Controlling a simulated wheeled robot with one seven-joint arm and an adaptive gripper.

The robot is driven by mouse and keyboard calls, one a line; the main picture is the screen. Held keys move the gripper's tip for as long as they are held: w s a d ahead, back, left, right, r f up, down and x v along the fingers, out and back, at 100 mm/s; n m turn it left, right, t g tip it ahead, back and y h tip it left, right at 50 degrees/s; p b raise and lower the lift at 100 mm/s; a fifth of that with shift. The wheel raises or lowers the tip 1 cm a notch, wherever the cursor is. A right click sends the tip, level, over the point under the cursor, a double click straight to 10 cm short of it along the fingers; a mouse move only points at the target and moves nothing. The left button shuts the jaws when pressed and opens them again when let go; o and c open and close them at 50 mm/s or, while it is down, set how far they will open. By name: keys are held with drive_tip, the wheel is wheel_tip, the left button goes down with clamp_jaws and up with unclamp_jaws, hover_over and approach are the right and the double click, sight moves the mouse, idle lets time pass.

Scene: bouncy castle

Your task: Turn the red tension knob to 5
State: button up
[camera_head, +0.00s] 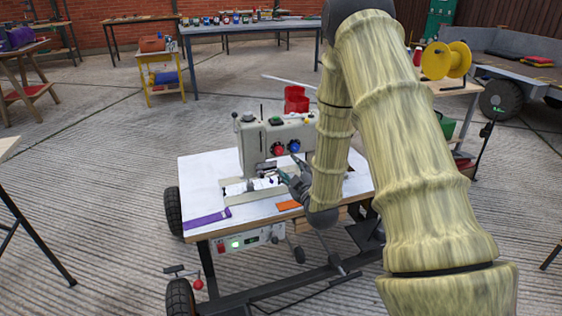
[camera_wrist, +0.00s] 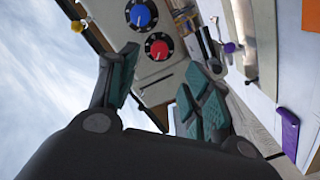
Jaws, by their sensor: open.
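The red tension knob (camera_head: 278,150) is a round dial on the front of a beige sewing machine (camera_head: 252,142), left of the blue knob (camera_head: 294,146). In the wrist view the red knob (camera_wrist: 159,46) shows a pointer and surrounding scale marks, but its number is too small to read. The blue knob (camera_wrist: 140,15) is above it there. My gripper (camera_head: 284,172) is below the knobs in the head view. In the wrist view my gripper (camera_wrist: 160,65) has its teal fingers spread and empty, with the red knob seen beyond the gap, apart from both fingers.
The machine stands on a white-topped wheeled table (camera_head: 205,172). Purple fabric (camera_head: 207,219) and an orange piece (camera_head: 288,205) lie near its front edge. A red container (camera_head: 296,99) is behind the machine. My arm covers the table's right side.

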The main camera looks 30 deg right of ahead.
sight(280, 153)
drive_tip(key=b+x, duration=0.2)
drive_tip(key=x, duration=0.8)
drive_tip(key=shift+w+d+b, duration=0.15)
drive_tip(key=shift+w+b, duration=0.15)
drive_tip(key=c, duration=1)
